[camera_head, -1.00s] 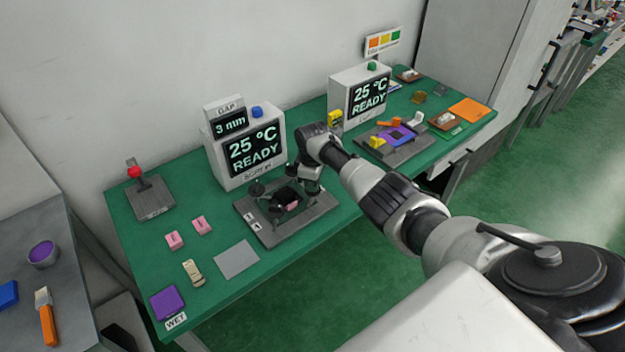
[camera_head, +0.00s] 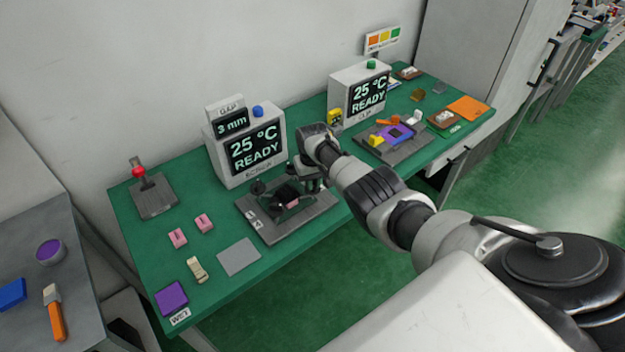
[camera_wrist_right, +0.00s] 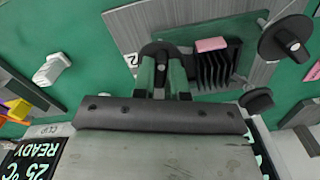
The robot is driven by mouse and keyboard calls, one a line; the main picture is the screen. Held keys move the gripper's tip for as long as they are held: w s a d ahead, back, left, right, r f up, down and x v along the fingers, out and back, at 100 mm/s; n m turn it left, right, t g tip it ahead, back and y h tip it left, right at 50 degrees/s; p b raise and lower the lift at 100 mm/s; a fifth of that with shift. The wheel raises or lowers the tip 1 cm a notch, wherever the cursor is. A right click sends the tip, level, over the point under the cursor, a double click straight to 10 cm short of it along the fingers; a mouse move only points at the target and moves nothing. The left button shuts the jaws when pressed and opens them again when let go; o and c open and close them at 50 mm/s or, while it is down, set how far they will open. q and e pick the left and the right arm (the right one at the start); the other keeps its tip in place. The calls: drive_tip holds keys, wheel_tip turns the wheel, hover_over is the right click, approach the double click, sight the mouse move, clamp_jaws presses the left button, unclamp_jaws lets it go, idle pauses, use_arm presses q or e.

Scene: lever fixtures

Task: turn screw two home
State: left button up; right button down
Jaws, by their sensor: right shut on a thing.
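The fixture is a dark grey plate (camera_head: 268,233) in front of the left display box, with black knobbed screws and a dark finned block carrying a pink pad (camera_wrist_right: 211,44). My right gripper (camera_wrist_right: 163,78) reaches down at the plate's right side. Its two green-grey fingers are shut around a black knob, screw two (camera_wrist_right: 160,48), beside a label reading "2" (camera_wrist_right: 131,60). In the head view my right gripper (camera_head: 314,184) partly hides that knob. Two other black knobs, a large one (camera_wrist_right: 285,45) and a smaller one (camera_wrist_right: 258,98), stand free. My left gripper is not in view.
The display box (camera_head: 250,150) reads 25 °C READY, with a GAP readout (camera_head: 231,125) of 3 mm. A second display box (camera_head: 362,95) and fixture (camera_head: 405,150) stand to the right. Pink blocks, a grey sheet (camera_head: 239,256) and a red-knobbed lever (camera_head: 140,172) are left.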

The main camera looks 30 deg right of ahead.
drive_tip(key=m, duration=0.4)
drive_tip(key=shift+w+r+m+p, duration=0.1)
drive_tip(key=shift+m+p, duration=0.2)
drive_tip(key=shift+m, duration=0.4)
drive_tip(key=c, duration=1.2)
unclamp_jaws()
drive_tip(key=shift+o, duration=0.2)
drive_tip(key=shift+r+p, duration=0.35)
drive_tip(key=shift+r, duration=0.05)
wheel_tip(320, 180, up, 4)
drive_tip(key=shift+r+p, duration=0.1)
drive_tip(key=shift+p, duration=0.7)
wheel_tip(320, 180, up, 6)
drive_tip(key=shift+f, duration=0.15)
